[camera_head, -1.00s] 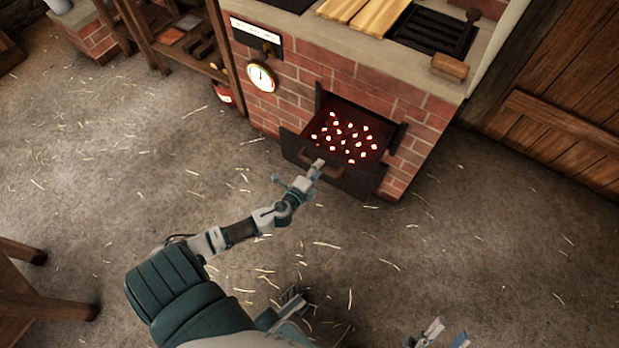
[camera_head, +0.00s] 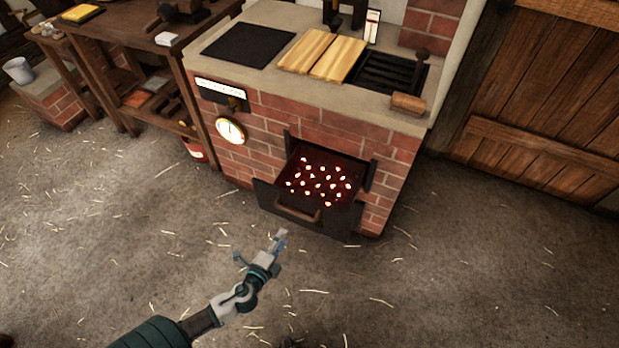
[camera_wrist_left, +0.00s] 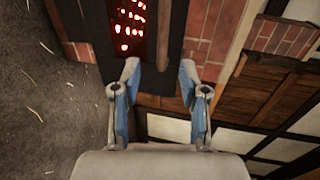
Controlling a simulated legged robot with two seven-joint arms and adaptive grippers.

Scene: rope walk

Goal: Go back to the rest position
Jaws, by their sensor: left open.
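My left gripper (camera_head: 279,243) is open and empty in the head view. It is in front of the brick stove, a little short of the pulled-out ember drawer (camera_head: 305,222) and apart from its handle. In the left wrist view its two blue-padded fingers (camera_wrist_left: 158,85) stand apart with nothing between them. Glowing embers (camera_head: 320,183) lie in the drawer; some also show at the top of the left wrist view (camera_wrist_left: 128,28). My right gripper is not in the head view.
The brick stove (camera_head: 265,150) has wooden boards (camera_head: 322,55) and a black grate (camera_head: 388,75) on top. A round gauge (camera_head: 230,131) is on its front. A wooden workbench (camera_head: 150,30) stands at the left and a plank door (camera_head: 540,100) at the right. The straw-strewn floor (camera_head: 480,260) is open.

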